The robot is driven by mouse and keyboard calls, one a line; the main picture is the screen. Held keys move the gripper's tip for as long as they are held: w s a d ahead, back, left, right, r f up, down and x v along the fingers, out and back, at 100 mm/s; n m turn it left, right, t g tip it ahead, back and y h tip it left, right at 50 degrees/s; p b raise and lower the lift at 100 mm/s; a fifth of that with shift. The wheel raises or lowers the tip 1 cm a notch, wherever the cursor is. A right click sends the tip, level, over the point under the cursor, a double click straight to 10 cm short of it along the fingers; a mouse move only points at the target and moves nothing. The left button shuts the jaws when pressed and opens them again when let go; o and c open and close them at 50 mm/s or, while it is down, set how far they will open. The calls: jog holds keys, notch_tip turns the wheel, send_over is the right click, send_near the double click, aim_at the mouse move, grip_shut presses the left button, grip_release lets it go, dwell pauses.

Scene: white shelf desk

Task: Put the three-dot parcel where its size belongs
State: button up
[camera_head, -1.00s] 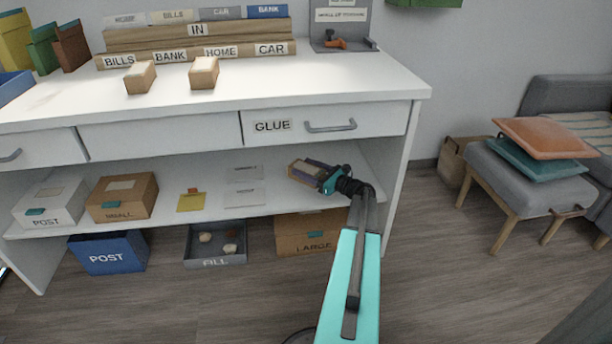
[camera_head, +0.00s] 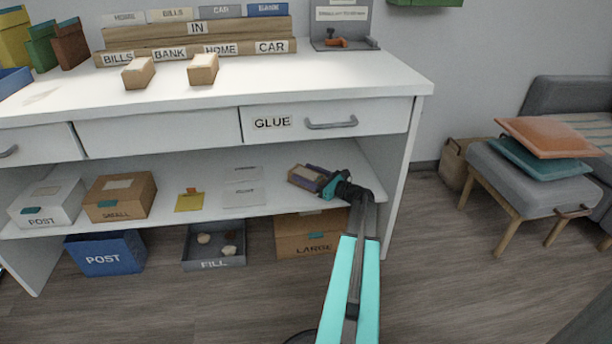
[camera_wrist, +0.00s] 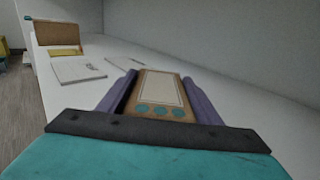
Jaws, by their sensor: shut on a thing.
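The three-dot parcel (camera_wrist: 163,92) is a small brown box with a pale label and three teal dots on its near end in the wrist view. My gripper (camera_wrist: 163,88) is shut on it, with a purple finger along each side. In the head view the parcel (camera_head: 304,172) is at the right part of the lower shelf, just above or on the surface; I cannot tell which. The SMALL box (camera_head: 120,198) stands on the shelf at the left. The LARGE box (camera_head: 308,236) stands on the floor under the shelf, below my gripper (camera_head: 316,178).
A white POST box (camera_head: 48,203), a yellow item (camera_head: 190,202) and flat pale cards (camera_head: 243,193) lie along the shelf. A blue POST bin (camera_head: 105,254) and a grey FILL tray (camera_head: 214,252) are on the floor. The GLUE drawer (camera_head: 326,121) overhangs the shelf.

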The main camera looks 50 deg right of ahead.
aim_at(321, 180)
jog(key=o, duration=1.3)
jog(key=shift+f, duration=0.1)
jog(key=shift+s+d+r+p, duration=0.1)
jog(key=shift+s+r+p, duration=0.2)
jog(key=shift+s, duration=0.45)
jog(key=s+p, duration=0.1)
jog(key=s, duration=0.2)
jog(key=s+p, duration=0.1)
jog(key=s, duration=0.3)
jog(key=s+p, duration=0.1)
jog(key=s, duration=0.2)
jog(key=shift+s+d+f+p, duration=0.15)
jog(key=shift+s+d+p, duration=0.1)
jog(key=shift+d+p, duration=0.15)
jog(key=shift+s, duration=0.1)
